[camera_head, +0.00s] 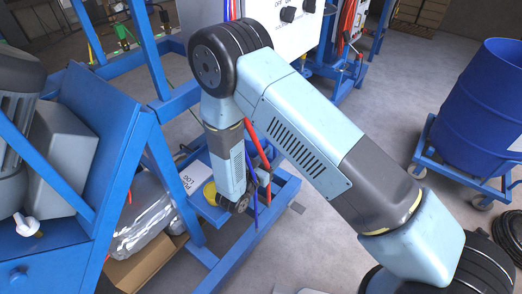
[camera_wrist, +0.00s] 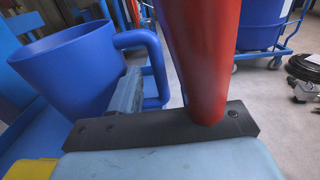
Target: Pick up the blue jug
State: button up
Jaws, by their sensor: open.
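The blue jug (camera_wrist: 62,78) stands upright at the left of the wrist view, open mouth up. Its looped handle (camera_wrist: 157,65) points right, toward the middle. My gripper (camera_wrist: 170,92) is open and close to the jug. Its light-blue left finger (camera_wrist: 124,92) overlaps the handle opening, and the handle's upright part shows just right of that finger. Contact cannot be told. In the head view my gripper (camera_head: 252,190) is low beside the blue frame; I cannot make out the jug there.
A yellow object (camera_head: 210,191) sits on the blue frame (camera_head: 240,252) by my wrist, near a paper label (camera_head: 194,176). Red and blue hoses or rods run close to my arm. A blue drum (camera_head: 485,105) on a wheeled cart stands right. Grey floor lies between.

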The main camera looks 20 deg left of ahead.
jog(key=shift+c, duration=0.3)
grip_shut()
jog(key=shift+w, duration=0.1)
